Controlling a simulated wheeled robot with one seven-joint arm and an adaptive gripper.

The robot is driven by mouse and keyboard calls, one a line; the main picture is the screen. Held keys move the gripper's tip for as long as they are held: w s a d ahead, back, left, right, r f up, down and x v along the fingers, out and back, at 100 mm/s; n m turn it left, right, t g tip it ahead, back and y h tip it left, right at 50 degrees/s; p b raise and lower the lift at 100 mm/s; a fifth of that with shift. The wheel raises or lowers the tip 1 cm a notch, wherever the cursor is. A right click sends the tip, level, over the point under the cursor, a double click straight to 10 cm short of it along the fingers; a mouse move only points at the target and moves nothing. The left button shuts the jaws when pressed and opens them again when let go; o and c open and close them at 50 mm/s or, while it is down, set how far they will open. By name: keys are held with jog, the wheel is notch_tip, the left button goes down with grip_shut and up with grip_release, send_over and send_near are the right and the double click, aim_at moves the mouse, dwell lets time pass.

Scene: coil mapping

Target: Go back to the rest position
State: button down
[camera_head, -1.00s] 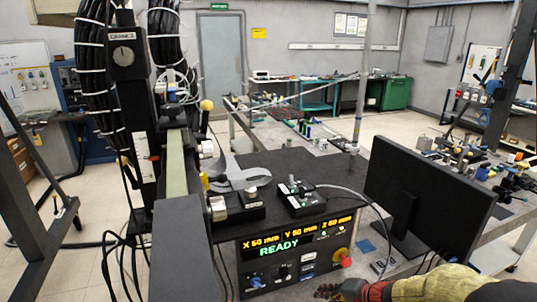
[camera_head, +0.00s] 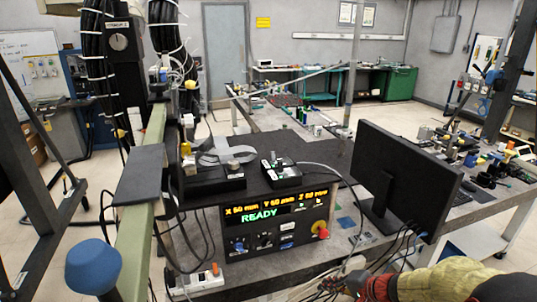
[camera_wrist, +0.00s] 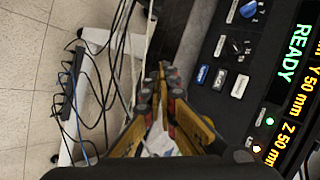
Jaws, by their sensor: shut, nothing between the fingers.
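My gripper (camera_head: 352,284) shows at the bottom edge of the head view, at the end of my arm, in front of the control box. In the wrist view my gripper (camera_wrist: 163,72) has its yellow and dark fingers together at the tips, with nothing between them. The fingers point toward the side of the control box (camera_wrist: 212,50), with its switches and knobs beside them. In the head view the control box (camera_head: 236,258) reads READY, with X, Y and Z values above.
A black monitor (camera_head: 405,180) stands right of the box on the grey bench. A green beam (camera_head: 135,245) with a blue rounded end (camera_head: 93,267) is at the left. Open floor lies further back.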

jog(key=s+a+r+n+g+h, duration=0.1)
jog(key=s+r+g, duration=0.1)
jog(key=s, duration=0.6)
jog(key=s+a+r+n+g+h, duration=0.1)
jog(key=s+r+n+g, duration=0.15)
jog(key=s, duration=0.55)
jog(key=s+d+r+n+t+h, duration=0.1)
jog(key=s+r+n+h, duration=0.1)
jog(key=s+r, duration=0.3)
jog(key=s+d+r+n+t+h, duration=0.1)
jog(key=s+r, duration=0.5)
jog(key=r, duration=0.6)
jog(key=shift+d+r+n+t+h, duration=0.15)
jog(key=shift+d+n+t+h, duration=0.15)
jog(key=shift+n+t+h, duration=0.45)
